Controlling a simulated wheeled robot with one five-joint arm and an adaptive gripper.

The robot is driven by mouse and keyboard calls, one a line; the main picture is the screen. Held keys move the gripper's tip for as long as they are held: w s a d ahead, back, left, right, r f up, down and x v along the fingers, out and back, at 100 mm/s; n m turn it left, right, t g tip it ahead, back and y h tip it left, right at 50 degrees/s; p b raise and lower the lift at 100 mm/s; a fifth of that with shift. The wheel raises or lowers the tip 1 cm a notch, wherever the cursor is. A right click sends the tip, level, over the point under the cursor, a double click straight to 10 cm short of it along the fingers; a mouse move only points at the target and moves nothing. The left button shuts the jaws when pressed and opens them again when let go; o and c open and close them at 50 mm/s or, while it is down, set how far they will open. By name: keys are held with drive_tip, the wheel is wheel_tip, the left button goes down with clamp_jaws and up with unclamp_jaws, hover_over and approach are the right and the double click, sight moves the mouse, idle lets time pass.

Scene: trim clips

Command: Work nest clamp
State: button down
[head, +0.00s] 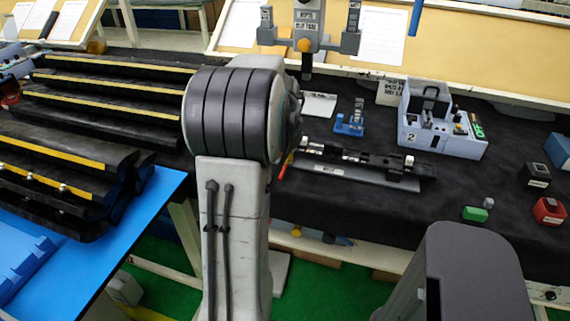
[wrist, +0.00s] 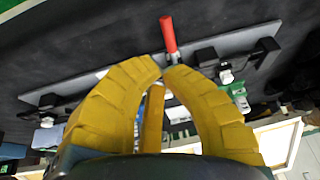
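The work nest is a long grey plate (head: 365,178) with black holders along it, on the dark bench right of my arm in the head view. Its plate (wrist: 110,84) crosses the wrist view at a slant. The clamp's red handle (wrist: 168,34) sticks up past the plate's far edge in the wrist view; a sliver of red handle (head: 284,167) shows beside my arm in the head view. My gripper (wrist: 162,65) has its yellow fingers bowed, tips almost together, just below the handle's lower end. I see nothing between them. Contact with the clamp is unclear.
A grey-blue fixture marked 2 (head: 440,130) and a small blue fixture (head: 350,126) stand behind the nest. A green block (head: 475,214) and a red box (head: 549,211) lie to the right. Black racks with yellow strips (head: 90,105) fill the left.

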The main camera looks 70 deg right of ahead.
drive_tip(key=p+x, duration=0.4)
drive_tip(key=x, duration=0.2)
drive_tip(key=shift+w, duration=0.1)
drive_tip(key=shift+a+p+x, duration=0.25)
drive_tip(key=shift+p+x, duration=1.05)
drive_tip(key=shift+p, duration=0.05)
drive_tip(key=shift+w+f, duration=0.15)
drive_tip(key=shift+f, duration=0.1)
drive_tip(key=shift+w+d+f+b, duration=0.15)
drive_tip(key=shift+f+b, duration=0.55)
drive_tip(key=shift+b, duration=0.55)
drive_tip(key=shift+r, duration=0.2)
drive_tip(key=shift+r+p, duration=0.3)
drive_tip(key=shift+p, duration=0.1)
drive_tip(key=v, duration=1.3)
drive_tip(key=shift+s+a, duration=0.25)
drive_tip(key=shift+s, duration=0.15)
